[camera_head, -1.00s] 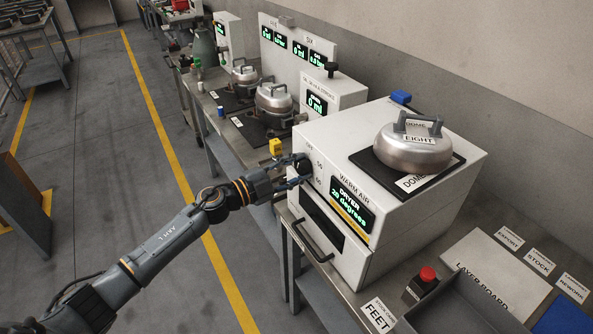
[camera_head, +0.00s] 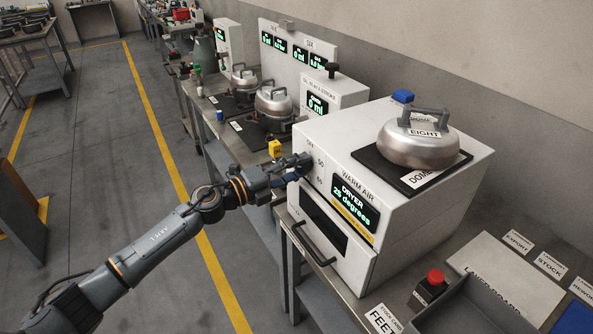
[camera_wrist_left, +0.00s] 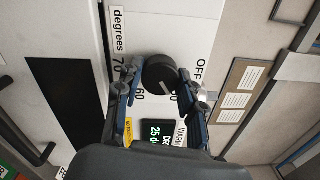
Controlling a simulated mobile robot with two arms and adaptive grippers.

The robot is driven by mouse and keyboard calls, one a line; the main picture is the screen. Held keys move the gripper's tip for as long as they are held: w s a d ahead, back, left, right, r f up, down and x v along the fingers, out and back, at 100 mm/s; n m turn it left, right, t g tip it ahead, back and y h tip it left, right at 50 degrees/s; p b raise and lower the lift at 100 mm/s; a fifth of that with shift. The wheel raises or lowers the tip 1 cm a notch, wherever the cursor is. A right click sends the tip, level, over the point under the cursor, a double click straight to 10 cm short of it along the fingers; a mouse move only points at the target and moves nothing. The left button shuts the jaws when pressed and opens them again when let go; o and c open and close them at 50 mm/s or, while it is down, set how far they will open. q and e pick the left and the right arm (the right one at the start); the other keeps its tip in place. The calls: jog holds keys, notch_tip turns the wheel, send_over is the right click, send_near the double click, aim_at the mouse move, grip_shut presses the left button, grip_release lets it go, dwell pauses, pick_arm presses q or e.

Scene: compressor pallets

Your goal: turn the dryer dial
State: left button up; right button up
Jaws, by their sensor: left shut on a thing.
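The dryer (camera_head: 385,205) is a white box labelled WARM AIR, with a green display (camera_head: 355,203) that appears to read 25 degrees. Its black round dial (camera_wrist_left: 160,75) sits on the front panel among the marks OFF, 60 and 70 in the left wrist view. A pale pointer line on the dial slants toward the lower right there. My left gripper (camera_head: 297,165) is at the dial's face, and its two blue-grey fingers are shut on the dial from both sides. In the head view the gripper largely hides the dial. My right gripper is in neither view.
A metal dome (camera_head: 418,145) marked EIGHT rests on a black mat on top of the dryer. A red button (camera_head: 435,277) and a grey tray stand at the right on the bench. More domes stand on the bench behind.

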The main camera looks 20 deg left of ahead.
pick_arm(q)
jog(key=shift+m, duration=0.3)
jog(key=o, duration=1.2)
jog(key=shift+a, duration=0.1)
jog(key=v, duration=1.2)
jog(key=shift+f, duration=0.1)
